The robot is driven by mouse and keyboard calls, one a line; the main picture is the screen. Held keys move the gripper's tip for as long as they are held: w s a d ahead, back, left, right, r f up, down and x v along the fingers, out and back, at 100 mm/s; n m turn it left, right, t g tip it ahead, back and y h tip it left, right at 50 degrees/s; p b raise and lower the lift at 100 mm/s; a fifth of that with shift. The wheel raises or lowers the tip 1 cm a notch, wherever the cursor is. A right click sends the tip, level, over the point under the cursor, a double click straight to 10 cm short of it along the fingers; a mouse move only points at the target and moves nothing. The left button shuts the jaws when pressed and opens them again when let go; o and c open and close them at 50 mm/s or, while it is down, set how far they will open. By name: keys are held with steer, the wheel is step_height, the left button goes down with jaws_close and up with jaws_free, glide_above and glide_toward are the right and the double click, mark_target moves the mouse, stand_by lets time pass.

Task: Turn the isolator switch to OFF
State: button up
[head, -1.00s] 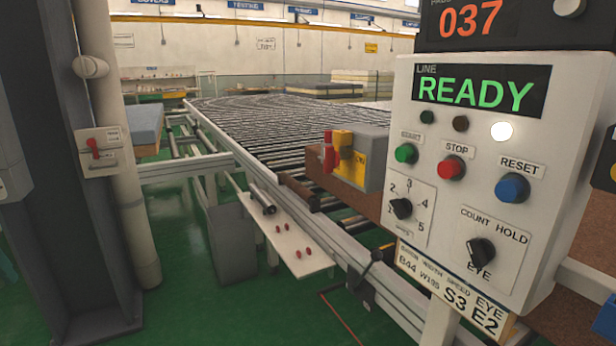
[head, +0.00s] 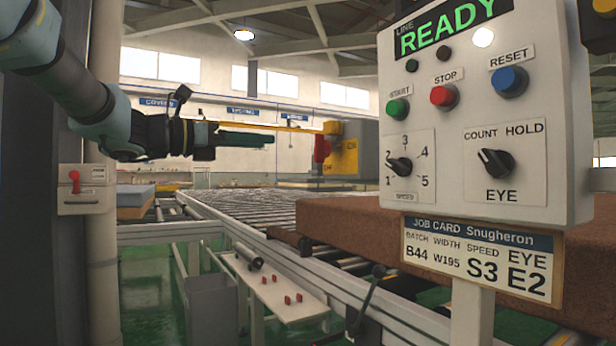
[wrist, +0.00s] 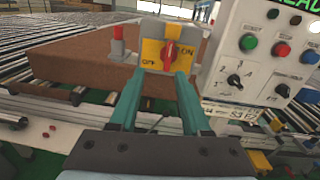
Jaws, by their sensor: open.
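The isolator switch is a yellow plate on a grey box (head: 350,150), with a red knob (head: 322,149) facing left in the head view. In the wrist view the yellow plate (wrist: 151,50) is marked OFF at lower left and ON at right. Its red knob (wrist: 170,55) stands near upright, leaning slightly toward ON. My gripper (head: 268,138) points at the knob from the left, with a gap between. In the wrist view my gripper (wrist: 160,72) is open and empty, its two teal fingers framing the lower part of the plate. The knob appears beyond and between the fingertips.
A control panel (head: 455,115) with buttons and dials stands on the right, close to the isolator. A brown mattress (head: 390,225) lies on the roller conveyor (head: 270,210). Another small red-lever box (head: 84,190) is on the left pillar.

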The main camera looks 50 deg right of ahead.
mark_target(315, 146)
steer(key=shift+m+g+y, duration=0.3)
steer(key=shift+m+g, duration=0.1)
steer(key=shift+m, duration=0.2)
steer(key=x, duration=0.5)
steer(key=s+p+x, duration=0.1)
steer(key=x, duration=0.5)
steer(key=shift+s+f, duration=0.15)
steer(key=shift+s, duration=0.1)
jaws_close()
